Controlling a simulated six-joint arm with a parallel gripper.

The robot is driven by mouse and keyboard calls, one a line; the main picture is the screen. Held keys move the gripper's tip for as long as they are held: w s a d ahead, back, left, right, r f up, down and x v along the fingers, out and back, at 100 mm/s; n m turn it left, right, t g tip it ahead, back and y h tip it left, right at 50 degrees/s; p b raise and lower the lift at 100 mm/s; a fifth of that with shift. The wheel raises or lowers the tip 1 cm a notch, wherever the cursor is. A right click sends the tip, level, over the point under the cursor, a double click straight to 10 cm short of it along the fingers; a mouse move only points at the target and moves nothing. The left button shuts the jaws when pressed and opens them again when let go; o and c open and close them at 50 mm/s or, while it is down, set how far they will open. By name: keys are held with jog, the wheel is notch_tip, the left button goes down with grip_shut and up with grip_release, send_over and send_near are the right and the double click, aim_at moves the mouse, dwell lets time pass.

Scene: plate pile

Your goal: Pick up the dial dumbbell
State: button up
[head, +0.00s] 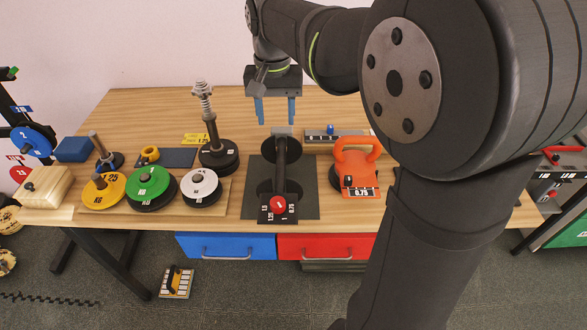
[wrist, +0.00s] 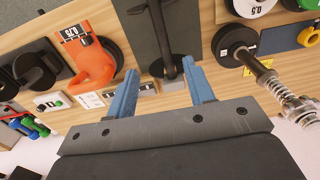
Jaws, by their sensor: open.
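The dial dumbbell (head: 280,165) lies on a dark mat near the middle of the table. It has a dark handle, round black ends, and a red dial on a numbered black plate at its near end. In the wrist view its dark handle (wrist: 160,28) runs toward the space between the fingers. My gripper (head: 276,122) has two blue fingers, which are apart with nothing between them. It hangs above the far end of the dumbbell. The fingers also show in the wrist view (wrist: 160,66). I see no contact with the dumbbell.
An orange kettlebell-like weight (head: 356,165) stands close on the right. A black base with a spring-topped rod (head: 207,120) stands on the left. Yellow, green (head: 149,184) and white plates lie at the front left. The table behind the gripper is mostly clear.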

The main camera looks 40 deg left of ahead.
jog(key=t+h, duration=0.2)
send_near(279, 167)
jog(key=x, duration=0.5)
jog(key=shift+s+d+f, duration=0.1)
jog(key=shift+d+f, duration=0.1)
jog(key=shift+d, duration=0.05)
jog(key=shift+x, duration=2.85)
jog(key=shift+a, duration=0.2)
grip_shut()
